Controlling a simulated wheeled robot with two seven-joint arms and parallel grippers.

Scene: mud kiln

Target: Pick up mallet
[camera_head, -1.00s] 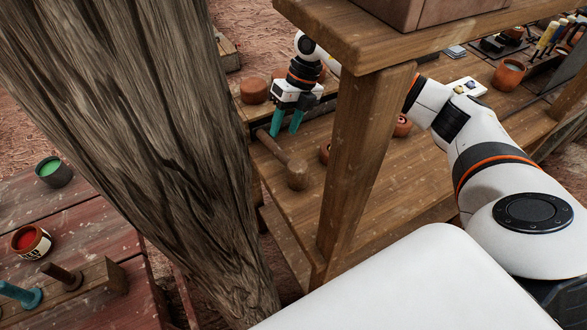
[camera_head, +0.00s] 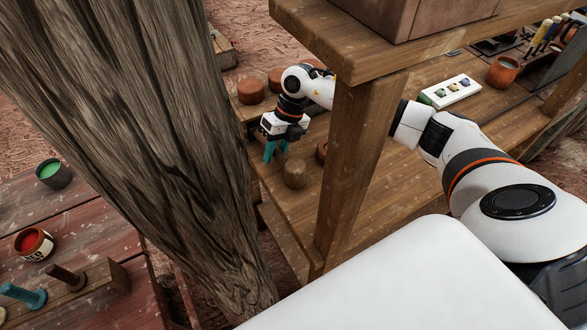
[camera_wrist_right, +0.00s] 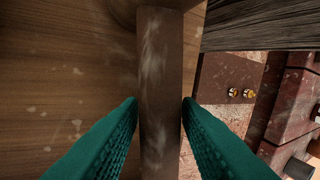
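The wooden mallet lies on the workbench beside the post, its round head (camera_head: 295,174) nearest to me. Most of its handle is hidden by my right gripper in the head view. My right gripper (camera_head: 274,160) points down over the handle with teal fingers. In the right wrist view the brown handle (camera_wrist_right: 160,90) runs top to bottom between the two fingertips (camera_wrist_right: 160,105). The fingers stand one on each side of it, with slim gaps, and do not look closed on it. My left gripper is not in view.
A thick tree trunk (camera_head: 130,130) stands left of the bench. A wooden post (camera_head: 350,170) and upper shelf (camera_head: 400,55) stand close to my right arm. Round clay pieces (camera_head: 250,91) sit behind the gripper. A white palette (camera_head: 452,91) and orange pot (camera_head: 502,71) lie further right.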

